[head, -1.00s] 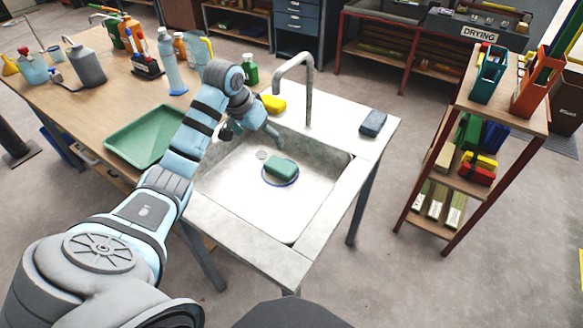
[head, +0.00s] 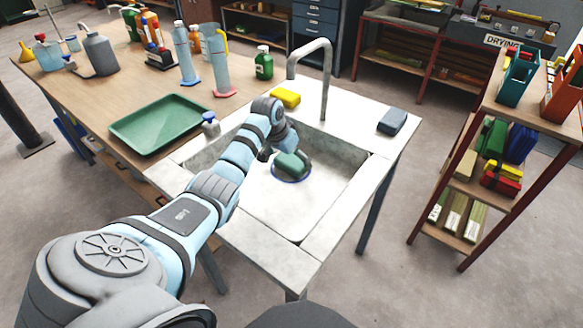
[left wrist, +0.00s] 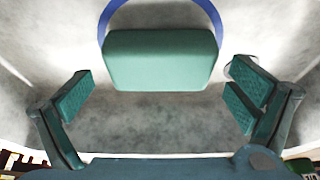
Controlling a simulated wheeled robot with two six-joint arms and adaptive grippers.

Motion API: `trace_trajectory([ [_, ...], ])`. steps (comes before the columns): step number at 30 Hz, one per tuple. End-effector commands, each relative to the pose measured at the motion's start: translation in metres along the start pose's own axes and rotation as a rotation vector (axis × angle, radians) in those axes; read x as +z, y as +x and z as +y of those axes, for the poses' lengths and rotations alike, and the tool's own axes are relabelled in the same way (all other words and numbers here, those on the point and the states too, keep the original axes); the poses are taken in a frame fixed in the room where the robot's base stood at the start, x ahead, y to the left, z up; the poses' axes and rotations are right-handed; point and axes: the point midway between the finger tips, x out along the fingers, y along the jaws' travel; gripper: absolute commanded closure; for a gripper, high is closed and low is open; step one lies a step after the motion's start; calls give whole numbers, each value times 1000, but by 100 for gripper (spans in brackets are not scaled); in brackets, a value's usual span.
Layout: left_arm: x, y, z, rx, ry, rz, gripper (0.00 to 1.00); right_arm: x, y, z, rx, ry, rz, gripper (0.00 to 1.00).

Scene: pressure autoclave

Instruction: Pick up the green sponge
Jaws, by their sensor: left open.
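The green sponge (head: 290,164) lies in the sink basin (head: 268,203) on a round thing with a blue rim (head: 297,181). In the left wrist view the sponge (left wrist: 160,60) sits ahead of my left gripper (left wrist: 158,98), inside the blue ring (left wrist: 110,14). The two finger pads are wide apart on either side, and nothing is between them. In the head view my left gripper (head: 282,152) is low in the sink, right at the sponge, and its fingers are partly hidden. My right gripper is not in view.
A faucet (head: 325,75) rises behind the basin. A yellow sponge (head: 285,97) and a blue-grey sponge (head: 392,121) lie on the sink's rim. A green tray (head: 160,124) and several bottles stand on the wooden table at left.

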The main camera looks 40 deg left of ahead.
Motion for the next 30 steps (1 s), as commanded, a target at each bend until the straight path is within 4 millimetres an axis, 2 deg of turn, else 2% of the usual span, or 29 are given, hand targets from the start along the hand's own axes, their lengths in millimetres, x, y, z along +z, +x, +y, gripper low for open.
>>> trace_trajectory([
  [6,-1,3,0,-1,1,1,0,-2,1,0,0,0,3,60],
  [8,-1,3,0,-1,0,1,8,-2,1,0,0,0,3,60],
  [12,0,3,0,-1,0,1,30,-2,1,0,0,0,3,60],
  [13,0,3,0,-1,0,1,32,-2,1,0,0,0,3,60],
  [24,0,0,0,-1,0,0,35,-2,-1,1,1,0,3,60],
  [28,2,-13,-1,-3,0,2,35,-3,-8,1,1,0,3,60],
  [30,-5,-27,-1,-2,1,4,35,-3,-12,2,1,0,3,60],
])
